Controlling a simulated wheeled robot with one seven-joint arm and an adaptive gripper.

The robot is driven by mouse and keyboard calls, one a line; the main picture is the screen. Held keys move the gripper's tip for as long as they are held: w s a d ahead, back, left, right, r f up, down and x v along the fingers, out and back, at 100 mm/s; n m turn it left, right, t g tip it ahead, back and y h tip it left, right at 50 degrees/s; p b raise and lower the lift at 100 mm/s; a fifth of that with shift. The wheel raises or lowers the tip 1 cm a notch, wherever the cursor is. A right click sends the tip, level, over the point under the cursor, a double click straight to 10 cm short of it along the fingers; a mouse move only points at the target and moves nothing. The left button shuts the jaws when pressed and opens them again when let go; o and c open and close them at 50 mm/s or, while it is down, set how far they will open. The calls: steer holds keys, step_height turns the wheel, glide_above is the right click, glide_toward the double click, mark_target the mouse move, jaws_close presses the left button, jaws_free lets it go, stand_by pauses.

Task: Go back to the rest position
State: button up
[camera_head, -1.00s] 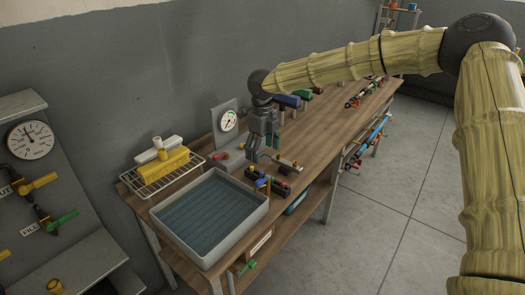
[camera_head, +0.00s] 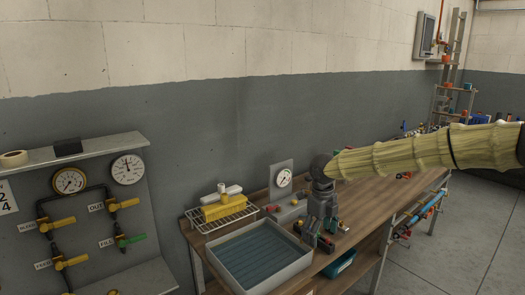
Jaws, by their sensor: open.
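My gripper (camera_head: 312,238) is at the end of my yellow, ribbed arm, which reaches in from the right. It points down over the wooden workbench (camera_head: 385,207), close to the right side of the grey tray. Its fingers are small and partly merge with dark fittings behind and below them. It appears open, with nothing visible held in it. A small dark fitting with coloured ends (camera_head: 327,243) lies on the bench beside the fingers; I cannot tell whether they touch.
A grey tray (camera_head: 305,262) with a blue ribbed floor stands at the bench's near end. Behind it are a wire rack (camera_head: 194,221) with a yellow block and an upright gauge (camera_head: 284,179). A valve panel (camera_head: 90,205) stands left. Open floor (camera_head: 475,235) lies right.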

steer(key=s+d+f+n+t+h+b, duration=0.15)
steer(key=s+f+n, duration=0.25)
steer(key=f, duration=0.8)
steer(key=s+d+f+n+t+h+b, duration=0.1)
steer(key=s+d+f+n+h, duration=0.2)
steer(key=f, duration=0.9)
steer(key=s+f+n+t+b, duration=0.2)
steer(key=s+f+n, duration=0.6)
steer(key=s+f, duration=0.25)
steer(key=s+f+n+g+y, duration=0.1)
steer(key=s+f+n, duration=0.2)
steer(key=s, duration=0.7)
steer(key=s+f+n+g+y+b, duration=0.1)
steer(key=s+f+n, duration=0.3)
steer(key=s, duration=0.7)
steer(key=s+f+n+g+y+b, duration=0.1)
steer(key=s+n, duration=0.4)
steer(key=s, duration=0.5)
step_height(320, 180, down, 2)
steer(key=shift+s+f+n+g+y, duration=0.2)
steer(key=shift+s+n+g+y, duration=0.1)
steer(key=shift+g+y, duration=0.6)
